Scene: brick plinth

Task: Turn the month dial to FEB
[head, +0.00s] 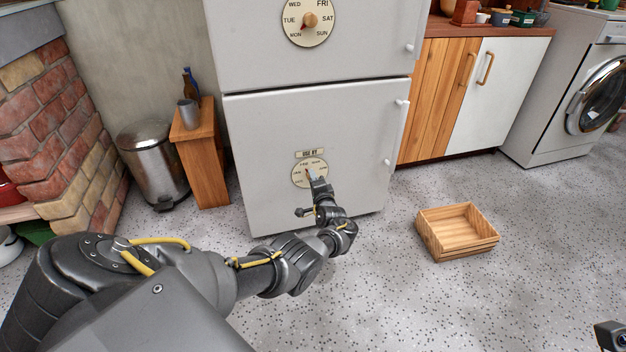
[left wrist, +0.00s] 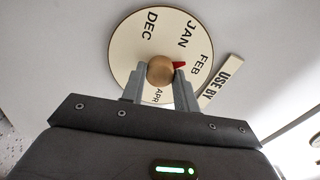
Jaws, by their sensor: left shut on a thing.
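The month dial (head: 299,181) is a cream disc low on the white lower door, under a USE BY label (head: 306,154). In the left wrist view the dial (left wrist: 130,52) shows DEC, JAN, FEB and APR. Its round wooden knob (left wrist: 160,70) has a red pointer (left wrist: 180,65) that points toward FEB. My left gripper (left wrist: 160,78) is shut on the knob, one finger on each side. The right finger hides part of the dial between FEB and APR. In the head view my left gripper (head: 315,180) covers the dial's middle. My right gripper's fingers do not show.
A weekday dial (head: 325,32) with its own knob is on the door above. A wooden crate (head: 460,247) lies on the floor to the right. A metal bin (head: 152,165) and a wooden stand (head: 203,160) are at left. The floor around the crate is clear.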

